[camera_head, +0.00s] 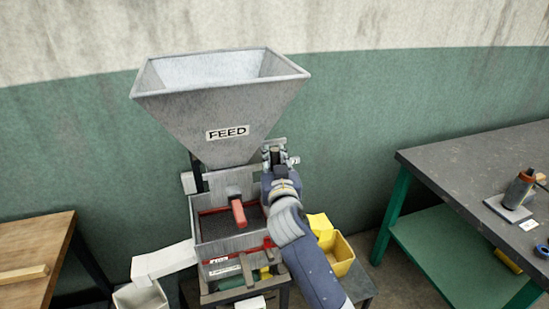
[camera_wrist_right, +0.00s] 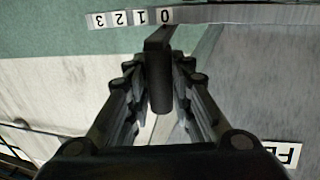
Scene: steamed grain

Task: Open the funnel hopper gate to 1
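The grey funnel hopper marked FEED (camera_head: 220,105) stands above the mill. My right gripper (camera_head: 275,157) is at the right side of its neck. In the right wrist view, the dark gate handle (camera_wrist_right: 159,80) lies between the fingers of my right gripper (camera_wrist_right: 158,72), which fit closely on both sides of it. The handle's shaft meets the scale strip (camera_wrist_right: 190,14), seen upside down with marks 0 to 3, close by the 0 mark. In the head view the gripper hides most of the handle. My left gripper is not in view.
A red-handled lever (camera_head: 239,212) sticks out of the mill below the funnel. A yellow bin (camera_head: 342,254) is right of my forearm. A white chute (camera_head: 163,261) is at the lower left. A wooden table (camera_head: 35,245) stands left, a dark-topped bench (camera_head: 470,170) right.

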